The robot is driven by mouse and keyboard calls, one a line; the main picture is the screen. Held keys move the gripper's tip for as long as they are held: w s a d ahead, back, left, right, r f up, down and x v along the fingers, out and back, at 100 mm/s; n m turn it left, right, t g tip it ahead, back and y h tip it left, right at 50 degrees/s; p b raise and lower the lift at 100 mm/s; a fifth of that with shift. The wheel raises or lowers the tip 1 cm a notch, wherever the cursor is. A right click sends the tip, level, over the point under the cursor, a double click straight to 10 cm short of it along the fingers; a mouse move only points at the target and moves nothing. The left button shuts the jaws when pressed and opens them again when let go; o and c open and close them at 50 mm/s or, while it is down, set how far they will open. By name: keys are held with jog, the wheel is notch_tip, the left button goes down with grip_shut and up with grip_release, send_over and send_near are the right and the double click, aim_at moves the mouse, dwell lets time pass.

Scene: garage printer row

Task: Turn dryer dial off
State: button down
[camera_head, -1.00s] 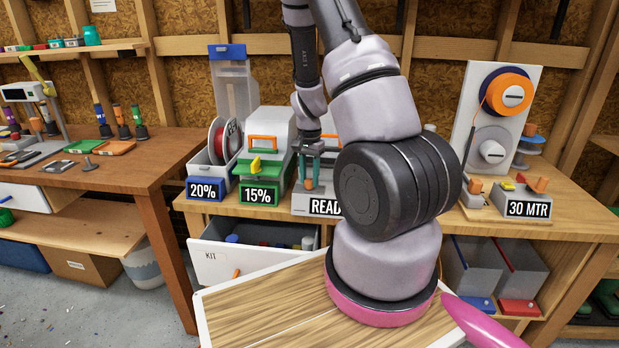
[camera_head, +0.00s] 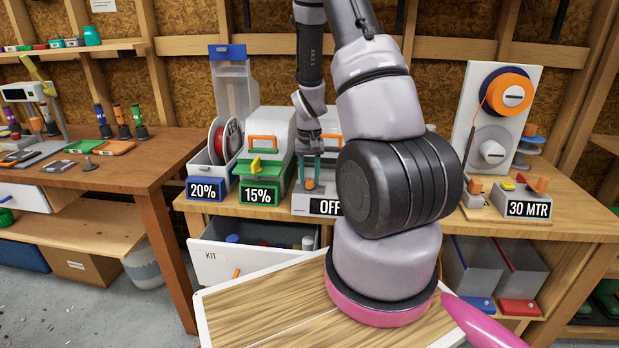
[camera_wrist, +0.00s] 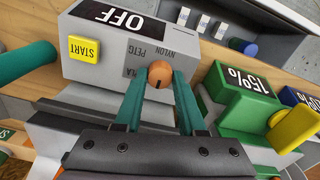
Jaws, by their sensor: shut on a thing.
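The dryer (camera_head: 302,203) is a grey box on the bench with a black display (camera_head: 325,207) reading OFF. The wrist view shows the same box (camera_wrist: 100,60) with the OFF display (camera_wrist: 115,17), a yellow START button (camera_wrist: 85,48) and printed labels such as PETG and NYLON. The orange dial (camera_wrist: 160,73) has a dark pointer mark. My gripper (camera_head: 310,184) is shut on the dial, with its teal fingers (camera_wrist: 159,88) on either side of it. In the head view my arm hides the dryer's right part.
A green-based unit reading 15% (camera_head: 259,195) stands close left of the dryer, and a 20% bin (camera_head: 206,188) is beyond it. An open KIT drawer (camera_head: 225,262) is below. A unit reading 30 MTR (camera_head: 528,208) stands at the right.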

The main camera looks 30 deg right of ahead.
aim_at(310, 180)
dwell(0.3)
jog(key=c, duration=0.5)
grip_release()
jog(key=shift+r, duration=0.1)
notch_tip(310, 180, up, 11)
